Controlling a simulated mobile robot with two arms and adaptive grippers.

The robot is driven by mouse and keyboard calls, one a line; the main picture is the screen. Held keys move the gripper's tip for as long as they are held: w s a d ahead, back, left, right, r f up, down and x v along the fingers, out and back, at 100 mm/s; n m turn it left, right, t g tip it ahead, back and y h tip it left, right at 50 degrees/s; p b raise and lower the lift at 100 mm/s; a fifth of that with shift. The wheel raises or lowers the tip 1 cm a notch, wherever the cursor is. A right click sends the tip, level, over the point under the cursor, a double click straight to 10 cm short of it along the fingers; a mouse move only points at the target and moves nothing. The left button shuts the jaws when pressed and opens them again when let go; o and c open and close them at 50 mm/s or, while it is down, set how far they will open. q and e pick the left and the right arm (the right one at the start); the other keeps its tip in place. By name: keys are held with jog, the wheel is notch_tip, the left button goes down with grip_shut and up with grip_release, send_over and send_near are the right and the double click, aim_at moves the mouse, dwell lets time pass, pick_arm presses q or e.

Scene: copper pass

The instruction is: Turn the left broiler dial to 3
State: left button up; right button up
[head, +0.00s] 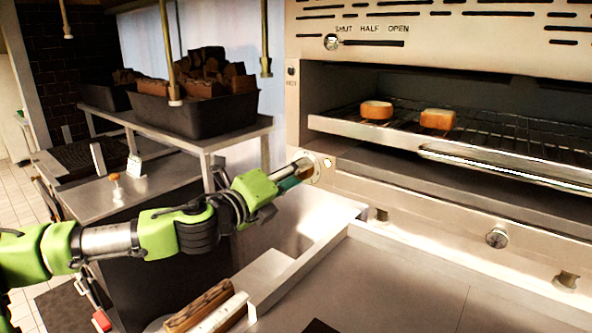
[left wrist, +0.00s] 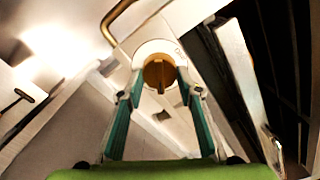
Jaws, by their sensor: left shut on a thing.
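The left broiler dial (left wrist: 158,73) is a round brass knob with a raised ridge, on a pale round plate at the broiler's front left. In the left wrist view it sits between the two green fingers of my left gripper (left wrist: 158,84), whose tips close on its sides. In the head view my left gripper (head: 297,172) reaches the dial plate (head: 315,172) from the left and partly covers the dial. I cannot read any numbers around the dial. My right gripper is not in view.
The broiler rack (head: 490,130) holds two pieces of bread (head: 376,110) above the front panel. Another dial (head: 497,237) is farther right on that panel. A slider (head: 332,42) marked SHUT, HALF, OPEN is above. A black bin (head: 195,112) of dark chunks stands left, behind my arm.

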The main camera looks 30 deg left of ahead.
pick_arm(q)
jog(key=m+p, duration=0.2)
jog(key=m, duration=0.3)
jog(key=shift+f+m, duration=0.15)
jog(key=shift+m, duration=0.15)
dwell(0.4)
jog(key=o, duration=1.1)
jog(key=shift+s+a, duration=0.1)
jog(key=s, duration=0.7)
jog(key=shift+s+a, duration=0.15)
jog(key=shift+a, duration=0.1)
jog(key=shift+f, duration=0.1)
